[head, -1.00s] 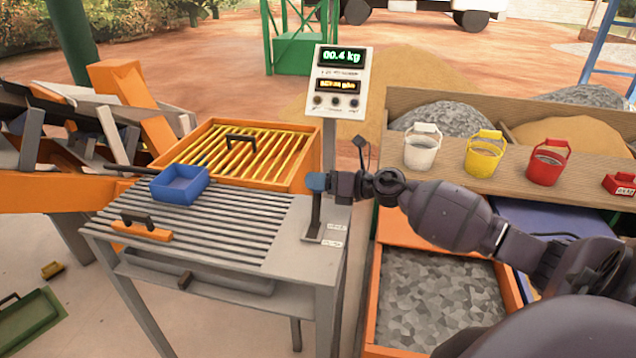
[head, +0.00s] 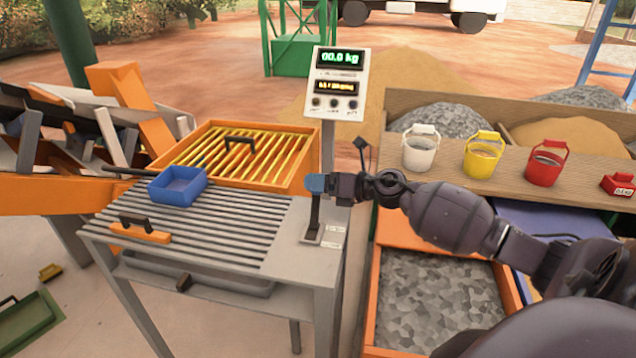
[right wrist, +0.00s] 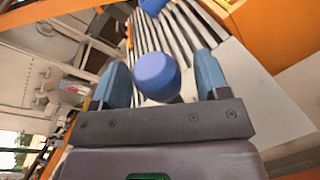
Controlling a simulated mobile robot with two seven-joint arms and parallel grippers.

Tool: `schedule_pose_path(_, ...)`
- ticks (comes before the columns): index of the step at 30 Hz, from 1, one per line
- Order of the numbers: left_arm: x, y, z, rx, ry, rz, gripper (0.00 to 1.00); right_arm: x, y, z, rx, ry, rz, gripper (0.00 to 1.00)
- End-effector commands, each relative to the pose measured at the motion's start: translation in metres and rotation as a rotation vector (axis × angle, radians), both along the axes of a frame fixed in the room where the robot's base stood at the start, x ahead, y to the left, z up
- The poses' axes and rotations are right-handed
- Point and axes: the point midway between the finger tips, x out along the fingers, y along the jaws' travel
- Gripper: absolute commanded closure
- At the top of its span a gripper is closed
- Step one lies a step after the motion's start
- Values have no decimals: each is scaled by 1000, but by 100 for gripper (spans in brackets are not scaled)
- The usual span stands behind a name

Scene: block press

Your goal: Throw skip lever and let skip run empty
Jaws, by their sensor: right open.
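The lever (head: 315,213) stands nearly upright from a slotted plate at the right end of the grey slatted table (head: 285,275). In the head view my right gripper (head: 317,183) covers its top. In the right wrist view the lever's round blue knob (right wrist: 157,76) sits between the two blue fingers of my right gripper (right wrist: 160,80), which are open with a gap on each side. The readout panel (head: 339,84) behind the lever shows 00.0 kg, with a smaller yellow line that I cannot read. I cannot tell which container is the skip. My left gripper is not in view.
A blue tray (head: 178,186) and an orange-based handled tool (head: 140,232) lie on the slats. An orange frame with yellow bars (head: 305,160) stands behind. White (head: 420,152), yellow (head: 482,158) and red (head: 545,167) buckets stand on a wooden ledge at right, above an orange-walled gravel bin (head: 374,295).

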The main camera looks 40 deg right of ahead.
Motion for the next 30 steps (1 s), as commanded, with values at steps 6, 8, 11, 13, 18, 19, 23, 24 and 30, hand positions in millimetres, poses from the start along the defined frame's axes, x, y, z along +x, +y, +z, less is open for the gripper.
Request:
schedule_pose_path(6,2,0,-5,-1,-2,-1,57,-25,-16,1,-1,3,-2,31)
schedule_pose_path(8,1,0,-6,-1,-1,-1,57,-33,-21,3,-1,3,-2,31)
schedule_pose_path(11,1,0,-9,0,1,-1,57,-46,-29,5,-1,3,-2,31)
schedule_pose_path(13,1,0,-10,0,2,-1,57,-55,-35,7,-1,2,-2,31)
schedule_pose_path(18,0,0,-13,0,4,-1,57,-73,-46,11,0,2,-1,31)
schedule_pose_path(19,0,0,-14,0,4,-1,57,-75,-48,11,0,1,-2,31)
schedule_pose_path(23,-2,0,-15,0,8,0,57,-83,-53,13,0,0,-1,31)
schedule_pose_path(24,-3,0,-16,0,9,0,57,-84,-54,14,0,0,-1,31)
schedule_pose_path(30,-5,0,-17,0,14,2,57,-86,-55,15,-1,-1,0,31)
